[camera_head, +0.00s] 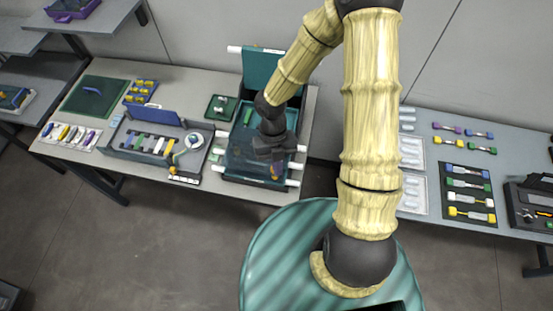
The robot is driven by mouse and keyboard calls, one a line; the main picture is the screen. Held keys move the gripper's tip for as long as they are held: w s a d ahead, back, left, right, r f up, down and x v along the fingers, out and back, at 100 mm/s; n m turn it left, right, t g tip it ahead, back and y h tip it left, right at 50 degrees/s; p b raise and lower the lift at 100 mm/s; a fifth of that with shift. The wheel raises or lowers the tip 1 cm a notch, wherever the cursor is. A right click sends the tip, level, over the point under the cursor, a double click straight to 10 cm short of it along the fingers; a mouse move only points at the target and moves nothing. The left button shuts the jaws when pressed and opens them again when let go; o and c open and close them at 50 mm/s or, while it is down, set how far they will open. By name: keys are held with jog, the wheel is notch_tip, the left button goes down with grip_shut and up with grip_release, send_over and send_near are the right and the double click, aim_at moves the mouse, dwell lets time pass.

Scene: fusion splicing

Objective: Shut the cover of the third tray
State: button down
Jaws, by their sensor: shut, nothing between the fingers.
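The teal tray unit (232,172) stands near the right end of the left table, with white tubes sticking out of its sides. A teal panel (258,65) stands upright at its back. A dark see-through cover (240,142) appears to lie over the front trays; I cannot tell which tray is the third or whether this cover is fully down. A small green piece (248,116) shows at the unit's left side. My gripper (268,152) is shut and empty over the unit's right-hand part. It hides part of the unit, and contact cannot be made out.
A blue-grey case (190,170) with an open lid stands just left of the unit. A small dark green tray (221,106) sits behind them. A right table (470,140) holds a black mat (468,195) with coloured pieces and a dark toolbox (530,205).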

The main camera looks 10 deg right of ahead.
jog(key=f+p, duration=0.1)
jog(key=f, duration=0.1)
jog(key=w+f+p, duration=0.1)
jog(key=f, duration=0.1)
jog(key=w+f+p, duration=0.1)
jog(key=f, duration=0.1)
jog(key=shift+a+f, duration=0.1)
dwell(0.5)
